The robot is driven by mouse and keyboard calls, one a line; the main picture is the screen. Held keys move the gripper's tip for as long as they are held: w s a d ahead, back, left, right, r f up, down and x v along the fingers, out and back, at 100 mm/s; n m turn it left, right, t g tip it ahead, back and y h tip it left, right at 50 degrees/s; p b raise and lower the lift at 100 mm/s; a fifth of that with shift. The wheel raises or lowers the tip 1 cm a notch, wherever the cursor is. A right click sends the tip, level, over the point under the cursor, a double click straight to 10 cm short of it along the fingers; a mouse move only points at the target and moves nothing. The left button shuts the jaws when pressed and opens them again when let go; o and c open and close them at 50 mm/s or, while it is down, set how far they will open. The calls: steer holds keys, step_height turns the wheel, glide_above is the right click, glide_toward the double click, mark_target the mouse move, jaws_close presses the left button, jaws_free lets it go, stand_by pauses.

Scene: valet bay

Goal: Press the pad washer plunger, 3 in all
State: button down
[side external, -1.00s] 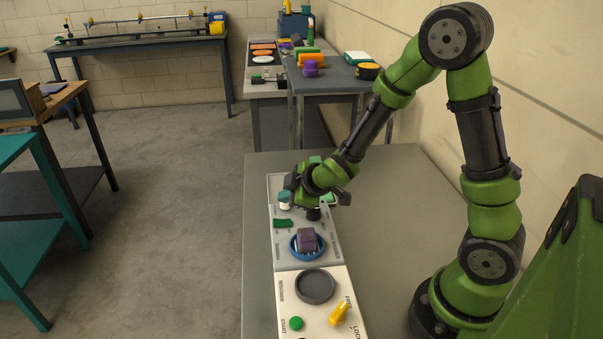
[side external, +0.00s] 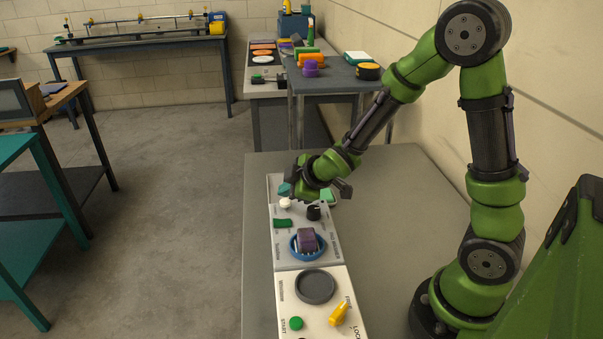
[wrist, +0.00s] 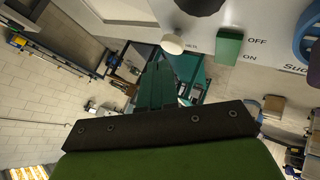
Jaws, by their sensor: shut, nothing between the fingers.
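The pad washer plunger is a white round-topped knob (side external: 285,203) at the far left of the grey panel (side external: 291,259). In the wrist view the white knob (wrist: 172,44) shows at the top, beyond the fingertips. My gripper (side external: 284,188) is shut and empty, with its teal fingers just above the knob in the side view. A small gap seems to separate them. The closed fingers (wrist: 157,84) also show in the wrist view. How far down the knob sits is too small to tell.
A black dial (side external: 314,212) stands right of the knob, and a green rocker switch (side external: 283,223) is nearer the camera. A purple block (side external: 306,239) sits in a blue bowl (side external: 308,255). A yellow lever (side external: 339,313) and green start button (side external: 296,323) are on the front panel.

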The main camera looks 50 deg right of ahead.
mark_target(287, 204)
steer(key=shift+r, duration=2.55)
stand_by(0.9)
step_height(287, 204, up, 4)
steer(key=shift+f, duration=0.1)
stand_by(0.3)
steer(key=shift+f, duration=0.1)
steer(key=shift+f, duration=4.35)
